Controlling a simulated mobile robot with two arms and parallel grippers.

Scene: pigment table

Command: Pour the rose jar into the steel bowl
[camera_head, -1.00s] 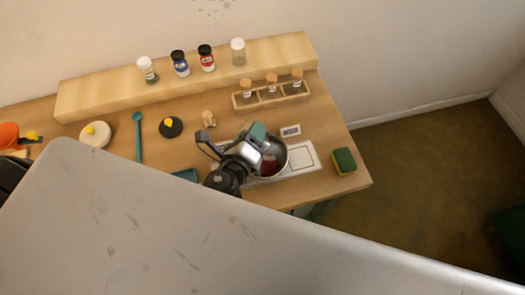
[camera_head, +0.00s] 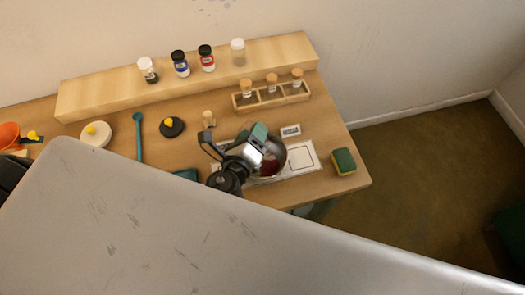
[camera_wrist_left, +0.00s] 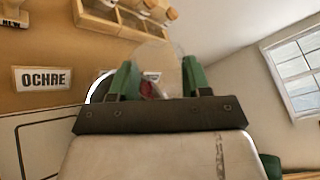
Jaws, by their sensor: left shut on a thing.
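The steel bowl (camera_head: 280,168) stands on the table's right part, with red powder visible inside. My left gripper (camera_head: 262,137) is over its far left side, in front of part of it. In the left wrist view, the green fingers (camera_wrist_left: 153,82) are shut on a clear, see-through jar (camera_wrist_left: 160,60), which I take for the rose jar. A red patch shows low between the fingers; I cannot tell whether it is in the jar or in the bowl behind. The bowl's bright rim (camera_wrist_left: 97,88) shows behind the left finger. The jar's tilt is unclear. My right gripper is not in view.
A wooden rack (camera_head: 270,97) with cork-topped jars stands behind the bowl, near an ochre label card (camera_head: 290,130). Several jars stand on the raised shelf (camera_head: 110,90). A sponge (camera_head: 343,161) lies at the right edge. A white-framed pad (camera_head: 302,160) lies beside the bowl.

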